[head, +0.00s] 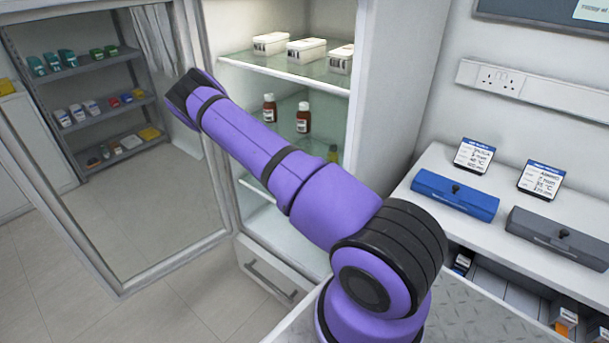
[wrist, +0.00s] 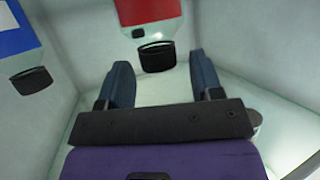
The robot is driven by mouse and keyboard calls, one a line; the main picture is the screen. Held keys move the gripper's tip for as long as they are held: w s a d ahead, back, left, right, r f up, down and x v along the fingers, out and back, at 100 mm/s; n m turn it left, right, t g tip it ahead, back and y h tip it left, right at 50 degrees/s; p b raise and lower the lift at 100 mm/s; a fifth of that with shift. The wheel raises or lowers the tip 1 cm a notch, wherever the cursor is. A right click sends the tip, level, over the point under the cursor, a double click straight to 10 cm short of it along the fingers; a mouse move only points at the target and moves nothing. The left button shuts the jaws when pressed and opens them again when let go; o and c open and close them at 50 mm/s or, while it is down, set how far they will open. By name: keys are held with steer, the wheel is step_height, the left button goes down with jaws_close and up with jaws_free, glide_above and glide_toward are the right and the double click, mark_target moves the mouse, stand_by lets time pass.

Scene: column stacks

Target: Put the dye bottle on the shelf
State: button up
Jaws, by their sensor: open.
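In the wrist view my gripper (wrist: 166,88) is open, its two blue-grey fingers apart. Beyond the fingertips is a black cap (wrist: 157,57) below a red panel (wrist: 147,11); no finger is seen closed on it. A similar black cap (wrist: 31,84) and a blue panel (wrist: 8,30) are at left. I cannot tell which item is the dye bottle. My arm crosses in front; the gripper is hidden there.
White boxes (head: 305,49) stand on the shelf above. A yellow-topped item (head: 332,154) is partly hidden by my arm. The open glass door (head: 130,150) is at left. A blue case (head: 455,193) and a grey case (head: 560,237) lie on the right counter.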

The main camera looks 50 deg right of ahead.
steer(key=v, duration=0.8)
steer(key=w+a+r+n+y, duration=0.15)
steer(key=a+r+y, duration=0.25)
steer(key=a+r, duration=0.55)
steer(key=w+a+r+y, duration=0.35)
steer(key=a+r, duration=0.35)
steer(key=r, duration=0.5)
steer(key=s+a+r+n+y, duration=0.2)
steer(key=s+a+r, duration=0.2)
steer(key=r, duration=0.3)
steer(key=s+a+r+n+y, duration=0.2)
steer(key=s+a+r+y, duration=0.15)
steer(key=r, duration=0.35)
steer(key=s+a+r+n, duration=0.1)
steer(key=s+r, duration=0.3)
steer(key=s, duration=0.4)
steer(key=s+a+r+n, duration=0.2)
steer(key=s+r+n, duration=0.1)
steer(key=s, duration=0.5)
steer(key=s+a+r+n+g, duration=0.1)
steer(key=s+a+r+n, duration=0.1)
steer(key=s+r, duration=0.3)
steer(key=s+n, duration=0.1)
steer(key=s, duration=0.2)
steer(key=shift+a+h, duration=0.2)
steer(key=shift+h, duration=0.2)
